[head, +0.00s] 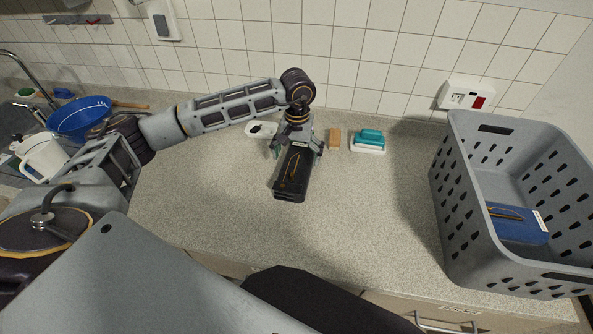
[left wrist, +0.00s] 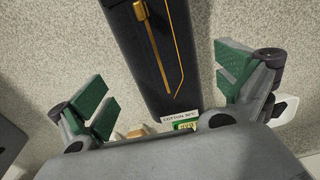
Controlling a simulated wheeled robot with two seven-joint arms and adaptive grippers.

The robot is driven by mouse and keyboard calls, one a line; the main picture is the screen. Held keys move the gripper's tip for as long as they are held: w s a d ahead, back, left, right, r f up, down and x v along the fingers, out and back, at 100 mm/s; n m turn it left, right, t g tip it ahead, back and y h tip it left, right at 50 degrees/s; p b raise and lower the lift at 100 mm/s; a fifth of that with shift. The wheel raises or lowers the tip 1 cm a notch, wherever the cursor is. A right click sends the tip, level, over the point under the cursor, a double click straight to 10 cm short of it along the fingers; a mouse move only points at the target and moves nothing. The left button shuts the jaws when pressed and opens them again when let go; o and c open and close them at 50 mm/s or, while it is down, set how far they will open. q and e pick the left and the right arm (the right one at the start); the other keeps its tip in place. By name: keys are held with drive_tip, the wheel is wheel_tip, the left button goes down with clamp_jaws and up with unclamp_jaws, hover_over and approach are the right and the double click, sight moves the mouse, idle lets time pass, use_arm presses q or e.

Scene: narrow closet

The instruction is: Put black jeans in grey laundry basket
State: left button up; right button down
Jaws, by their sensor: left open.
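The black jeans (head: 292,178) lie folded in a dark block with orange stitching on the counter, near its middle. My left gripper (head: 298,152) is over the back end of the jeans. In the left wrist view the jeans (left wrist: 158,60) run between the green finger pads of the open gripper (left wrist: 165,88), with a gap on each side. A white label shows at their near end. The grey laundry basket (head: 452,205) stands at the right of the counter, with a folded blue garment (head: 518,228) inside. My right gripper is not in view.
A wooden-coloured block (head: 334,138), a teal brush (head: 371,137) and a small white dish (head: 262,129) sit by the tiled wall. A blue bowl (head: 80,117) and a white jug (head: 42,156) are at the left by the sink. The counter between jeans and basket is clear.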

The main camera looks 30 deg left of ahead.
sight(297, 164)
use_arm(q)
drive_tip(key=shift+s+f+p, duration=0.1)
drive_tip(key=shift+f+p, duration=0.2)
drive_tip(key=shift+f, duration=0.4)
wheel_tip(297, 164, down, 3)
drive_tip(key=shift+r+p, duration=0.15)
drive_tip(key=shift+p, duration=0.15)
drive_tip(key=shift+f, duration=0.35)
drive_tip(key=shift+c, duration=1)
drive_tip(key=c, duration=1.1)
drive_tip(key=shift+o, duration=0.2)
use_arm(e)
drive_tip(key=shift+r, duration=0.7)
